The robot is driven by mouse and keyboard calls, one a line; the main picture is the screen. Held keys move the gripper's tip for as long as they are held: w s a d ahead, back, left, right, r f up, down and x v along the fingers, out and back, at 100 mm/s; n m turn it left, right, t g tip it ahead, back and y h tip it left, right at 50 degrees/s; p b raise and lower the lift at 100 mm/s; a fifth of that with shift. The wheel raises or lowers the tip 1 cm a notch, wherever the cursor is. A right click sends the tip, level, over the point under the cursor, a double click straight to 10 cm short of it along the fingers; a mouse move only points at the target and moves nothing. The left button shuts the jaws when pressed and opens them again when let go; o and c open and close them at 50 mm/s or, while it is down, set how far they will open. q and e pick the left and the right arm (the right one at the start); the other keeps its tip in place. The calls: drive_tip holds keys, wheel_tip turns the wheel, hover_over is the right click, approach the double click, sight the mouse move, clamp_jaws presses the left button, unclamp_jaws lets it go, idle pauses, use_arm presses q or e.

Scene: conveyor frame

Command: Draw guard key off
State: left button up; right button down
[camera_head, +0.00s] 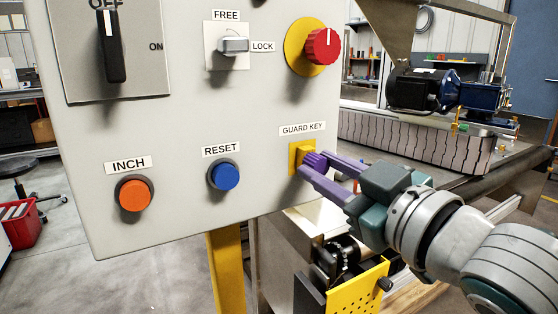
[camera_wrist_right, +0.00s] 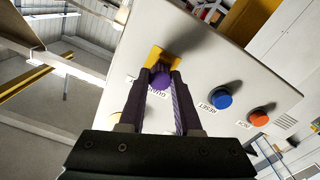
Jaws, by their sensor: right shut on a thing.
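The grey control panel (camera_head: 180,120) fills the left and middle of the head view. The guard key (camera_head: 315,161) is a purple knob at its yellow plate (camera_head: 296,157), below the GUARD KEY label (camera_head: 302,130). My right gripper (camera_head: 317,170) is shut on the key, one finger on each side. In the right wrist view the purple key (camera_wrist_right: 160,79) sits between the fingertips, right in front of the yellow plate (camera_wrist_right: 158,57). Whether the key is still seated in the plate cannot be told. My left gripper is not in view.
On the panel are an orange INCH button (camera_head: 134,194), a blue RESET button (camera_head: 225,175), a FREE/LOCK switch (camera_head: 234,45), a red knob (camera_head: 323,46) and an OFF/ON handle (camera_head: 110,45). A conveyor (camera_head: 415,140) with a motor stands behind my right arm.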

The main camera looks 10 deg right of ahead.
drive_tip(key=shift+s+d, duration=0.1)
drive_tip(key=shift+s, duration=0.1)
drive_tip(key=shift+p+v, duration=0.8)
drive_tip(key=shift+v, duration=0.35)
drive_tip(key=shift+p+v, duration=0.5)
drive_tip(key=shift+v, duration=0.9)
